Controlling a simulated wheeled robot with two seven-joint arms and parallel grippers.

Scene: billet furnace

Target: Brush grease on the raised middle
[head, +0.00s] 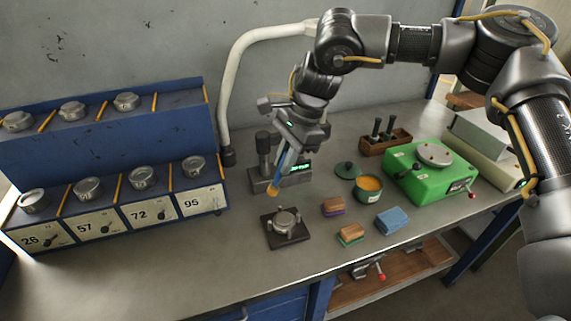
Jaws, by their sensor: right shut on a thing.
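My right gripper (287,146) is shut on a brush (279,174) with a blue handle. The brush points down, slightly tilted, and its tip is orange. The tip hangs above and to the left of a dark square plate (271,238) with a round metal raised middle (285,219). The tip looks apart from the raised middle. An open green tin (367,195) of orange grease (370,183) stands to the right, with a dark green lid (347,170) beside it. My left gripper is not in view.
A grey device with a green display (297,180) stands behind the brush. Sponge-like blocks (333,207) and a blue block (392,220) lie right of the plate. A green machine (432,175) and wooden holder (385,143) stand farther right. A numbered blue rack (115,220) is left.

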